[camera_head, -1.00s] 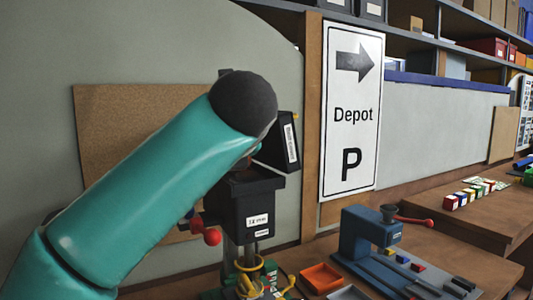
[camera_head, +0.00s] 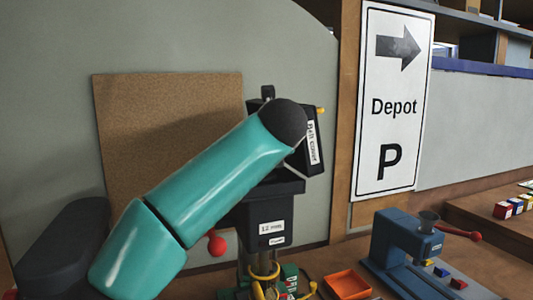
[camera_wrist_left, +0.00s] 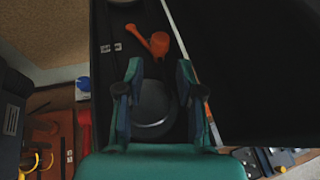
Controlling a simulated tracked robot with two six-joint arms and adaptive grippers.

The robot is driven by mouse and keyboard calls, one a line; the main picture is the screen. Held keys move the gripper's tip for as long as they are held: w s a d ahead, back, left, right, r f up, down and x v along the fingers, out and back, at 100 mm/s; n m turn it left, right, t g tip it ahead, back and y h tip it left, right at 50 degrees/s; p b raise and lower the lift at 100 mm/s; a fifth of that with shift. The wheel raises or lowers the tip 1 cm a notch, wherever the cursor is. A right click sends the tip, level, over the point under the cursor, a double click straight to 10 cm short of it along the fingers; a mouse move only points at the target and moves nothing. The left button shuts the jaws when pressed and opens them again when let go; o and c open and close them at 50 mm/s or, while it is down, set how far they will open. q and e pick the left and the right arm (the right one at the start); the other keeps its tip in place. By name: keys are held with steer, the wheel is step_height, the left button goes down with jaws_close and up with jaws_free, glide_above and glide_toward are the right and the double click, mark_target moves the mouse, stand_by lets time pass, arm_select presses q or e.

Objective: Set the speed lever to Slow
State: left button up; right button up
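A drill press (camera_head: 265,222) with a "12 mm" label stands behind my left arm in the head view. Its belt cover (camera_head: 311,148) is tilted open at the top. My left gripper is hidden from the head view by the arm. In the left wrist view the left gripper (camera_wrist_left: 159,72) is open, its teal fingers apart over a dark housing. An orange lever (camera_wrist_left: 158,44) lies just beyond the fingertips, apart from them. Small white labels (camera_wrist_left: 111,47) sit to its left, too small to read. A dark round part (camera_wrist_left: 155,110) shows between the fingers. My right gripper is not in view.
A cork board (camera_head: 165,130) is on the wall at left. A "Depot P" sign (camera_head: 392,105) stands at right. A blue machine (camera_head: 398,243) with a red handle and an orange tray (camera_head: 346,284) are on the bench to the right of the press.

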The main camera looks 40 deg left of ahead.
arm_select(q)
steer(key=p+x, duration=0.1)
steer(key=x, duration=0.6)
steer(key=shift+w+a+p, duration=0.15)
steer(key=shift+w+p, duration=0.05)
steer(key=shift+p, duration=0.1)
steer(key=shift+c, duration=0.4)
jaws_close()
